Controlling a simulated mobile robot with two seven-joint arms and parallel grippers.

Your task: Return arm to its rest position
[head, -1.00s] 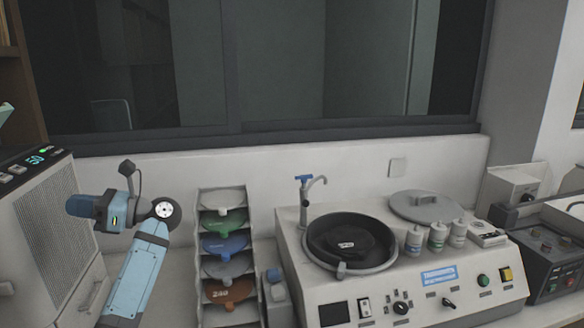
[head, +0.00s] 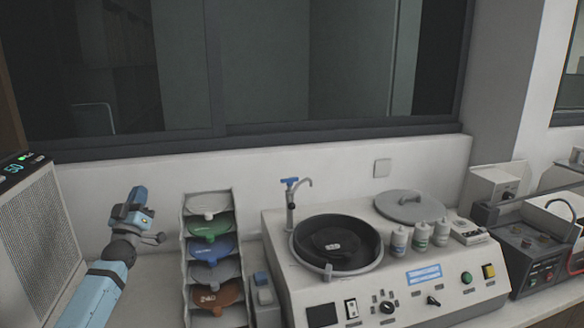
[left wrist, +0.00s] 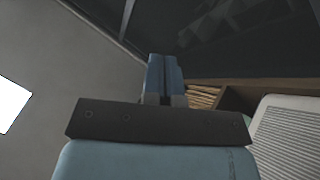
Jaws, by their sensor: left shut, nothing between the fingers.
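My left arm comes in from the lower left in the head view. Its blue gripper (head: 137,196) is raised in the air, pointing upward, left of the rack of coloured discs and in front of the white wall. In the left wrist view, the two blue fingers (left wrist: 165,75) are together with nothing between them. My right gripper is in neither view.
A vented machine with a green display (head: 38,225) stands close on the left. A rack (head: 186,262) of coloured discs stands right of my arm. A grinder-polisher (head: 400,300) with a black bowl and several bottles fills the middle right. A dark window is behind.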

